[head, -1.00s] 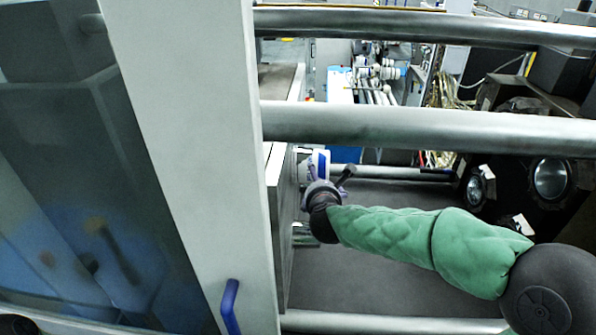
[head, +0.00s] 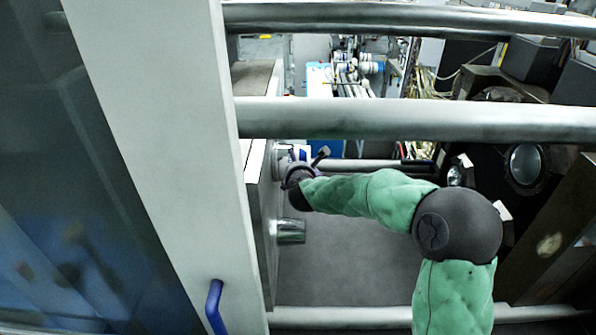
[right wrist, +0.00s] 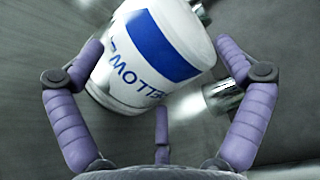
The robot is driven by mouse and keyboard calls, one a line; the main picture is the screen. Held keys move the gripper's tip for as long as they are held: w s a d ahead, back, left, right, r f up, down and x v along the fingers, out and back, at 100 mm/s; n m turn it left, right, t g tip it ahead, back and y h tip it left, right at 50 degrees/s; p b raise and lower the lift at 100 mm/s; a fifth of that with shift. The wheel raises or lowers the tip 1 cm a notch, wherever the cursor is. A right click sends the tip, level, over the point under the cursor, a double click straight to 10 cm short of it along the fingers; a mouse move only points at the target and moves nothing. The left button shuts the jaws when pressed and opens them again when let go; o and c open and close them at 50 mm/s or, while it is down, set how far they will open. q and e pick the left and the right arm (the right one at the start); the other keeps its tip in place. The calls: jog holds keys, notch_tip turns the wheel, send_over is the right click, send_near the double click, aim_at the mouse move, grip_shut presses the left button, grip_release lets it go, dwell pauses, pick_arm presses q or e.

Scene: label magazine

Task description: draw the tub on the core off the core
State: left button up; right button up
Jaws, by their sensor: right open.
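The tub (right wrist: 160,50) is white with a blue band and blue lettering, and sits tilted in the right wrist view. In the head view only a small white and blue part of it (head: 304,154) shows behind my right gripper (head: 298,168). In the right wrist view my right gripper (right wrist: 160,60) is open, with its purple fingers on either side of the tub. The left fingertip is close to the tub's side; I cannot tell if it touches. My left gripper is not in view.
A bare shiny metal core (head: 291,231) sticks out of the plate below the tub, and shows beside the tub in the right wrist view (right wrist: 222,95). Thick horizontal bars (head: 400,120) cross above my arm. A pale upright frame (head: 165,140) with a blue handle (head: 214,305) stands left.

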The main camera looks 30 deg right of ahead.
jog(key=shift+w, duration=0.1)
jog(key=shift+c, duration=0.3)
jog(key=c, duration=1)
jog(key=shift+s+d, duration=0.2)
jog(key=shift+s, duration=0.1)
